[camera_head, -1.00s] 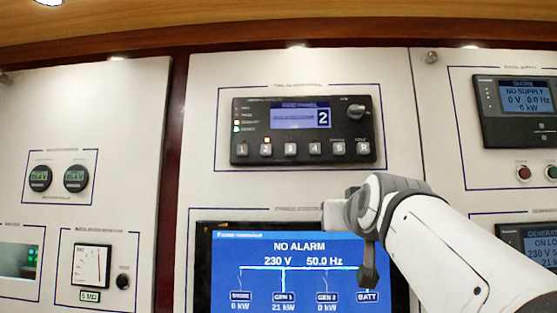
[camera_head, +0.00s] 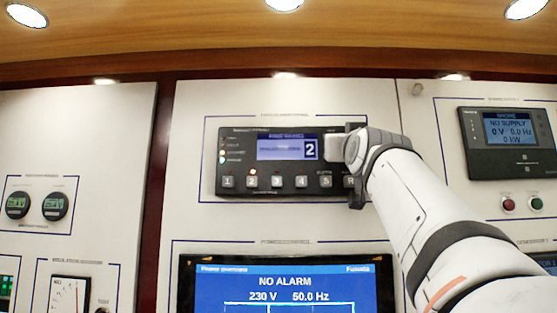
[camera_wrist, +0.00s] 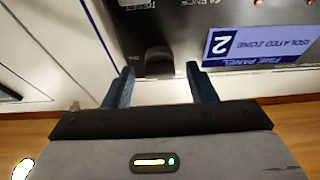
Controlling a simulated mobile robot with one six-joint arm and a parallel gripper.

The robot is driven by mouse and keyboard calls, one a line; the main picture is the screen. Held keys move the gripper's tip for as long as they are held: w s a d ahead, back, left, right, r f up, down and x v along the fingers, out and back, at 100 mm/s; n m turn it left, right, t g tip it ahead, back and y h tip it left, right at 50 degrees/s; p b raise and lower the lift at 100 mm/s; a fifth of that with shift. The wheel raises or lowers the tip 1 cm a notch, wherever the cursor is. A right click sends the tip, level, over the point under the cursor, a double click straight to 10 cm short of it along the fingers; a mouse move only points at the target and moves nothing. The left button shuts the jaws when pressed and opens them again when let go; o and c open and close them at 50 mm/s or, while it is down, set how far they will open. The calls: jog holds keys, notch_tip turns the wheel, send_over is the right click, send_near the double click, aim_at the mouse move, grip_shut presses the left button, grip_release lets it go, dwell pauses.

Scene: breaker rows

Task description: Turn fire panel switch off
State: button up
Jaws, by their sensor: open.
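The fire panel (camera_head: 290,160) is a dark unit on the white wall with a lit screen showing a "2" and a row of numbered buttons below. It also shows upside down in the wrist view (camera_wrist: 260,15). Its dark rotary switch (camera_wrist: 158,60) shows in the wrist view, between and just beyond my fingertips; the head view hides it behind my gripper. My gripper (camera_wrist: 160,71) is open and empty, with one finger on each side of the switch. I cannot tell whether they touch it. In the head view, my gripper (camera_head: 345,147) covers the panel's right end.
A large blue power display (camera_head: 285,285) reading "NO ALARM" sits below the fire panel. A "NO SUPPLY" unit (camera_head: 508,140) is to the right, with red and green buttons (camera_head: 522,204) below it. Two round gauges (camera_head: 37,206) are at the left. A wooden ceiling (camera_head: 180,35) is above.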

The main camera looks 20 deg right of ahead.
jog(key=shift+w, duration=0.2)
jog(key=shift+c, duration=0.3)
jog(key=shift+d, duration=0.1)
jog(key=c, duration=0.9)
